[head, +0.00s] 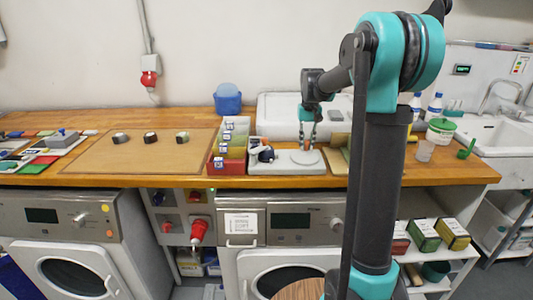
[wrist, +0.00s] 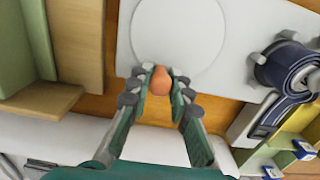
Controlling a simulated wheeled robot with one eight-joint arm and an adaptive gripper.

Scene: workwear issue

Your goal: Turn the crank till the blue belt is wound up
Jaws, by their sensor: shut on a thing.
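In the wrist view my gripper (wrist: 159,80) is shut on the orange crank knob (wrist: 160,83), one finger on each side. The knob is at the rim of a round white disc (wrist: 180,30) on a pale plate. The blue belt (wrist: 291,72) is partly wound in a roll on the same plate at the right, with a flat length leading away from the roll. In the head view my gripper (head: 307,140) reaches down to the winder's plate (head: 298,169), and the belt roll (head: 266,155) is to its left. The fingers hide part of the knob.
A red-fronted box of coloured dividers (head: 231,158) stands close left of the winder. Behind is a white basin (head: 283,104); a wooden-edged tray (head: 337,160) lies close right. A brown mat (head: 150,160) holds several small rolls.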

